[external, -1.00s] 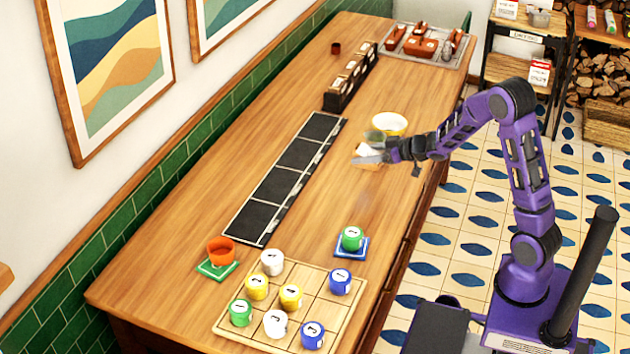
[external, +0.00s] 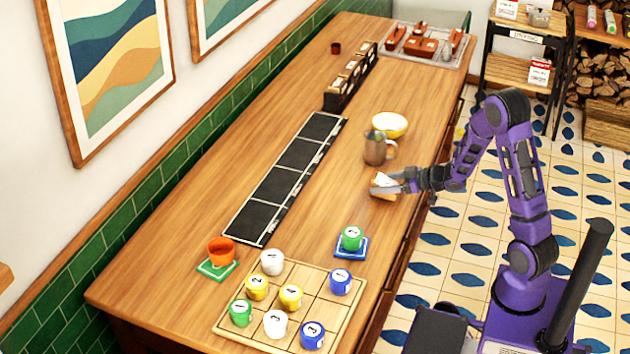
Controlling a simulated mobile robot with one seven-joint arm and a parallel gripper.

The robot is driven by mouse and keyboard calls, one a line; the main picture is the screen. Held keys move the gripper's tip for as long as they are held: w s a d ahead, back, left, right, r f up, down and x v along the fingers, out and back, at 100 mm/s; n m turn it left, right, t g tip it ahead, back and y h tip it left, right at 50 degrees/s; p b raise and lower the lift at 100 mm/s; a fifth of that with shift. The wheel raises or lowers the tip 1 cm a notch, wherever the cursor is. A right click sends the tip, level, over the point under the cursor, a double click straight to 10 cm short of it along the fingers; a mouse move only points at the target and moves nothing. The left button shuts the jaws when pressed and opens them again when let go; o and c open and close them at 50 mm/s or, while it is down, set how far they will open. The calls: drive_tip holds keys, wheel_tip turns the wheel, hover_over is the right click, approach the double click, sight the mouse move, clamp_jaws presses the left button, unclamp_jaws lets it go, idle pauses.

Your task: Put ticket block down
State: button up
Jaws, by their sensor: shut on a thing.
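The ticket block (external: 382,191) is a small block with a wood-coloured side and a white top. It is at the right side of the wooden table, just in front of the metal mug. My gripper (external: 388,184) is shut on it, reaching in from the right edge. The block is at or very near the table top; I cannot tell whether it touches. The fingers hide part of it.
A metal mug (external: 376,148) and a yellow bowl (external: 390,125) stand just behind the block. A dark four-panel strip (external: 277,202) lies to the left. Bare table surrounds the block's front and left.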

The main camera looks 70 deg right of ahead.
drive_tip(key=shift+f, duration=0.55)
drive_tip(key=shift+f, duration=0.2)
drive_tip(key=o, duration=1.5)
drive_tip(key=shift+c, duration=0.2)
drive_tip(key=shift+r, duration=0.1)
drive_tip(key=shift+r, duration=0.25)
drive_tip(key=v, duration=0.9)
drive_tip(key=shift+s, duration=0.45)
drive_tip(key=shift+v, duration=1.05)
drive_tip(key=shift+w, duration=0.1)
